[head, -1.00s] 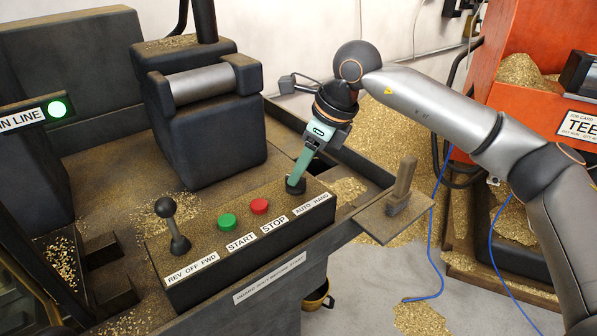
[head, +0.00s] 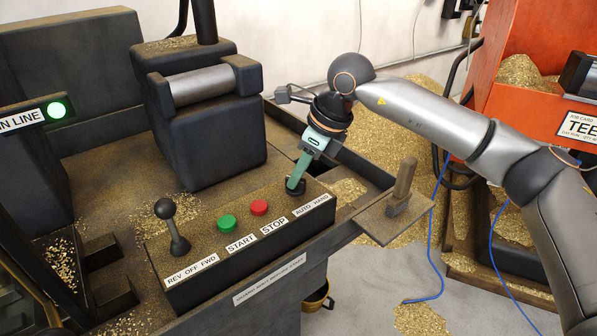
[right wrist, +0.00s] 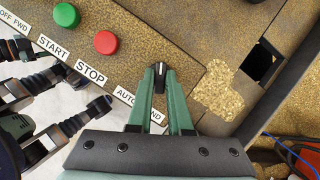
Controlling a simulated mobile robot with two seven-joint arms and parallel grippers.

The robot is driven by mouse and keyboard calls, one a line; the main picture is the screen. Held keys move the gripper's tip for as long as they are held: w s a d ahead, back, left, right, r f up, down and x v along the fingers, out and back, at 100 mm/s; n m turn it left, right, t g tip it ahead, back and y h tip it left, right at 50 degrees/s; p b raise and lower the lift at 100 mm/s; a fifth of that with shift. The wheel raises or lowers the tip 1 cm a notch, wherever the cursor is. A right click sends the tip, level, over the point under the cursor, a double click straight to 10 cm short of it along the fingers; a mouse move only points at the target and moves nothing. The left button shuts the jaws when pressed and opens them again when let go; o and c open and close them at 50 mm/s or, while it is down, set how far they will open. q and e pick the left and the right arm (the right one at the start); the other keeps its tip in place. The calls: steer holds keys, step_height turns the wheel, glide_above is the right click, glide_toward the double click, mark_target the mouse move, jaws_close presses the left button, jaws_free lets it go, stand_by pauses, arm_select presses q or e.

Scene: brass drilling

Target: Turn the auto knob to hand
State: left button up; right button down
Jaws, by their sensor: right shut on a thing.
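The auto/hand knob (head: 301,186) is a small black rotary knob at the right end of the control box top, above the AUTO HAND label (head: 311,205). In the right wrist view the knob (right wrist: 160,78) has a white pointer mark and sits between the green fingertips. My right gripper (head: 292,186) reaches down from above and is shut on the knob. The fingers hide part of the knob in the head view, and I cannot tell its exact setting. My left gripper is not in view.
On the same box are a red stop button (head: 259,207), a green start button (head: 227,222) and a black lever (head: 172,225). A brush (head: 402,187) stands on a small shelf at the right. Brass chips lie around.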

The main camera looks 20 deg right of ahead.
steer(key=shift+m, duration=0.3)
steer(key=shift+m+t+h+b, duration=0.3)
steer(key=shift+m+b, duration=0.2)
steer(key=shift+a+m+b, duration=0.1)
steer(key=shift+m+b, duration=0.3)
steer(key=shift+m, duration=0.4)
steer(key=shift+m+t+h+b, duration=0.4)
steer(key=shift+m+b, duration=0.1)
steer(key=shift+m, duration=0.4)
steer(key=shift+s+a+m+h+b, duration=0.1)
steer(key=shift+m+h+b, duration=0.3)
steer(key=shift+m, duration=0.5)
steer(key=m+h+b, duration=0.1)
steer(key=m, duration=0.2)
steer(key=shift+a+m, duration=0.1)
steer(key=shift+m, duration=0.3)
steer(key=shift+m+h+b, duration=0.4)
steer(key=shift+m+h, duration=0.1)
steer(key=shift+m, duration=0.1)
